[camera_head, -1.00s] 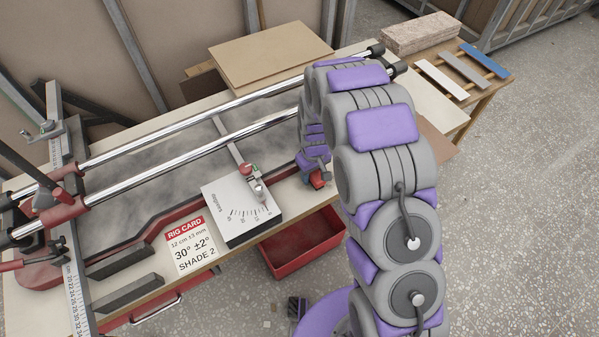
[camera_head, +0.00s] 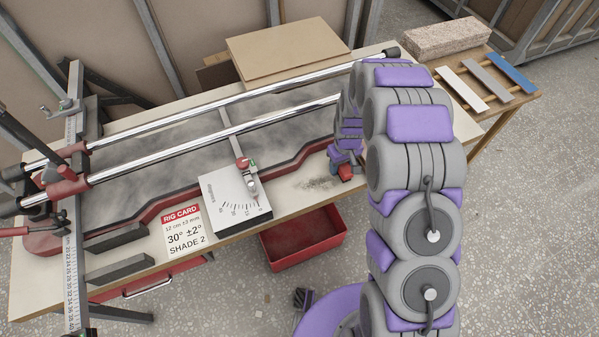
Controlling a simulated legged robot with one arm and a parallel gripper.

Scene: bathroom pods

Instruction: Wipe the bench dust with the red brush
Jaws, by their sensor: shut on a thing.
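The bench dust (camera_head: 320,184) is a dark smudge on the pale front strip of the bench (camera_head: 296,194), right of the angle dial. My gripper (camera_head: 346,161) is just right of the dust, low over the bench top. It is shut on the red brush (camera_head: 345,172), of which only a small red part shows below the jaws. I cannot tell whether the bristles touch the bench. My arm hides the bench to the right of the gripper.
The white angle dial (camera_head: 236,200) and rig card (camera_head: 183,232) lie left of the dust. A metal-railed rig (camera_head: 220,130) runs behind it. A red bin (camera_head: 302,240) is below the front edge. Boards (camera_head: 287,50) and a stone block (camera_head: 447,37) are at the back.

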